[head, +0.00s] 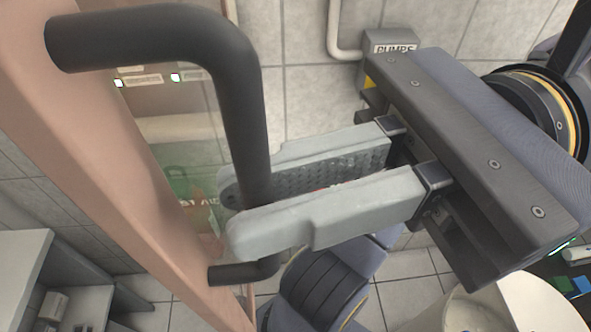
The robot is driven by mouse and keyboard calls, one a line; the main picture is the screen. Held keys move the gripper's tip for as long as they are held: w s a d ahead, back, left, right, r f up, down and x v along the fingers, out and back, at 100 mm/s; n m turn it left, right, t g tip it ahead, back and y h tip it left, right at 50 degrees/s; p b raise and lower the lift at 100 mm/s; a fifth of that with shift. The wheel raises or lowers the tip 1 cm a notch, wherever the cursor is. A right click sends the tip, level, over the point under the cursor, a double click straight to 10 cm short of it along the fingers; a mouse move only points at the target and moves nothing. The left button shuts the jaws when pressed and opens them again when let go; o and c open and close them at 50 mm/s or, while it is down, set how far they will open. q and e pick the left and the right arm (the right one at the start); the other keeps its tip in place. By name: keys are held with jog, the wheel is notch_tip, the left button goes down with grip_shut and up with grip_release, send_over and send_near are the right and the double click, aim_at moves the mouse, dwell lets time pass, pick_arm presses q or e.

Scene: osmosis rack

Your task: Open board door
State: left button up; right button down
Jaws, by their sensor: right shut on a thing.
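The board door (130,195) is a pinkish frame with a clear pane, close up at the left of the head view. Its black tubular handle (246,105) stands out from the frame toward the right. My right gripper (232,212) comes in from the right, with one grey finger on each side of the handle's lower part. It is shut on the handle; the near finger hides part of the bar. My left gripper is not in view.
A grey box marked PUMPS (392,42) is on the tiled wall. A white cabinet (22,265) stands lower left, and a pale round container (470,308) is lower right.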

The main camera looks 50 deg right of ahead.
jog(key=c, duration=1.5)
grip_release()
